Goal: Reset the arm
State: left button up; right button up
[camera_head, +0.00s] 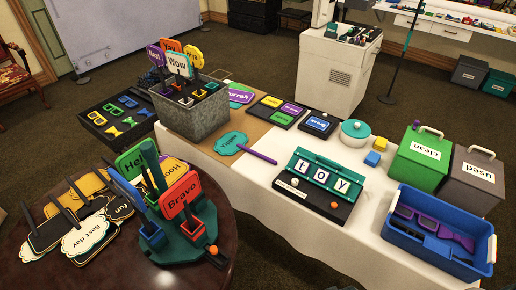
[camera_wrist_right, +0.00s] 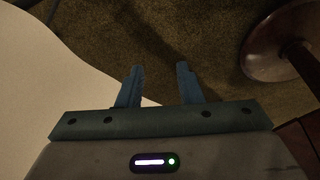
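My right gripper (camera_wrist_right: 158,82) shows in the right wrist view. Its two blue fingers stand apart with nothing between them. Beyond the fingertips is brown carpet (camera_wrist_right: 150,40), and a pale white surface fills the left side. I cannot make out either of my arms or grippers in the head view. My left gripper shows in neither view.
A round dark table (camera_head: 165,278) carries signs. A round wooden base (camera_wrist_right: 262,55) stands right in the wrist view.

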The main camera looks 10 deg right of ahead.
jog(key=s+d+f, duration=0.1)
jog(key=s+f, duration=0.9)
jog(key=f, duration=0.3)
jog(key=s+d+f+g, duration=0.1)
jog(key=s+f, duration=0.9)
jog(key=f, duration=0.4)
jog(key=shift+s+g, duration=0.3)
jog(key=shift+s, duration=0.05)
